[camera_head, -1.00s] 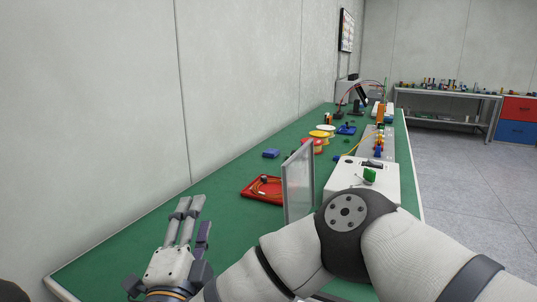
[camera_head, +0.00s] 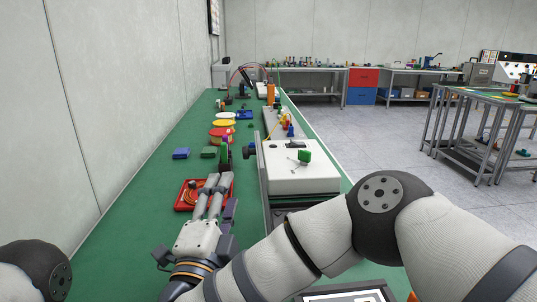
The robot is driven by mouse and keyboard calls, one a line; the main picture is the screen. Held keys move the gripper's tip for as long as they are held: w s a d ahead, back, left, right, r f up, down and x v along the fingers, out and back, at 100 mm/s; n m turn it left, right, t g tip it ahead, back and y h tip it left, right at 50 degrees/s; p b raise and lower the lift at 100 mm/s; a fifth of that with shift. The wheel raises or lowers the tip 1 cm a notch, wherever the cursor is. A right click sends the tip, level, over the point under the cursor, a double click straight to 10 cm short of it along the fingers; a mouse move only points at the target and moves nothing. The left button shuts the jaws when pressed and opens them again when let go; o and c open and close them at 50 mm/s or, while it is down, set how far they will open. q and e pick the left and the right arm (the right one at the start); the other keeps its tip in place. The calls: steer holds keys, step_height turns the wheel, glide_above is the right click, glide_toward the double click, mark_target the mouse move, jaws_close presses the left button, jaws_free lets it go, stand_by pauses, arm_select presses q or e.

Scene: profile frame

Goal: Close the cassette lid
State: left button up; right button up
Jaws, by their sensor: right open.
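A white box (camera_head: 300,172) with a green knob (camera_head: 304,156) on top stands near the right edge of the green bench. A thin grey panel (camera_head: 263,180), which looks like the lid, stands upright along the box's left side and is seen nearly edge-on. My right gripper (camera_head: 217,187) is open, on the left of the panel and apart from it. Its fingers point away from me and overlap a red tray (camera_head: 186,197) in the picture, hiding part of it. My left gripper is out of view; only a dark joint of that arm shows at lower left.
A blue block (camera_head: 181,153) and a green block (camera_head: 208,152) lie beyond the red tray. Yellow and red round pieces (camera_head: 223,122) sit farther back. A wall (camera_head: 90,100) bounds the bench (camera_head: 130,190) on the left. The bench's left front is clear.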

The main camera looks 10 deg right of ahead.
steer(key=x, duration=1.2)
steer(key=shift+d+b, duration=0.35)
steer(key=shift+b, duration=0.05)
steer(key=shift+r, duration=0.15)
jaws_close()
